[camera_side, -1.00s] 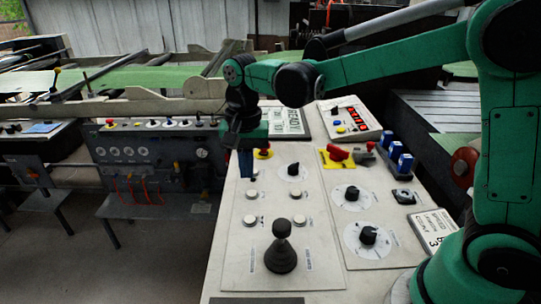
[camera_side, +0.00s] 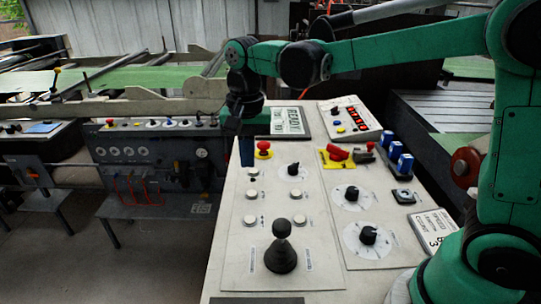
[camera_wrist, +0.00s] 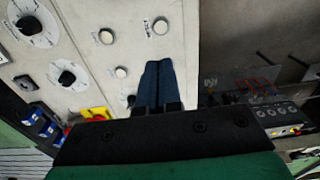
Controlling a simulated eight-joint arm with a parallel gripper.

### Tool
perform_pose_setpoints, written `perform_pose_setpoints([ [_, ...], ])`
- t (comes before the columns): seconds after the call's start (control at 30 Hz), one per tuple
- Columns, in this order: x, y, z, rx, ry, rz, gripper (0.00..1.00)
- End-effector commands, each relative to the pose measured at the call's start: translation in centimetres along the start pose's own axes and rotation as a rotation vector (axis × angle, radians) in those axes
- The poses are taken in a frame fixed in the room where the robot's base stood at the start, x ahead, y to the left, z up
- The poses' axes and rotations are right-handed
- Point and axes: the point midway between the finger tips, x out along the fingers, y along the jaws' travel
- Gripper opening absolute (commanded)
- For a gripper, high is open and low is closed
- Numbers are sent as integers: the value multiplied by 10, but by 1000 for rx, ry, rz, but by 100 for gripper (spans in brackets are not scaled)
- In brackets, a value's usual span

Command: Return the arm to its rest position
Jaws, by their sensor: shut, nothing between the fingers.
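My gripper (camera_side: 247,152) hangs fingers-down over the far left edge of the control panel (camera_side: 232,270), left of a red mushroom button on a yellow base (camera_side: 263,149). Its blue fingers are together with nothing between them. In the wrist view the shut fingers (camera_wrist: 157,75) point along the panel's edge, near white push buttons (camera_wrist: 121,72). A gap to the panel surface cannot be judged exactly.
The panel carries a black joystick (camera_side: 281,250), rotary dials (camera_side: 351,196), a red switch on yellow (camera_side: 335,154), blue rocker switches (camera_side: 398,156) and a READY display (camera_side: 291,121). A grey control box (camera_side: 150,150) stands to the left, with open floor before it.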

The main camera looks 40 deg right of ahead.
Motion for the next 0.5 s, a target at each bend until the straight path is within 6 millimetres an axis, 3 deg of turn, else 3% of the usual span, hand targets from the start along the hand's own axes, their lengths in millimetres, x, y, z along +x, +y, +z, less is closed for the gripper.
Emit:
perform_pose_setpoints([
  [0.27,-15,43,14,-294,187,-153,0],
  [0.5,-7,81,29,-594,439,-228,0],
])
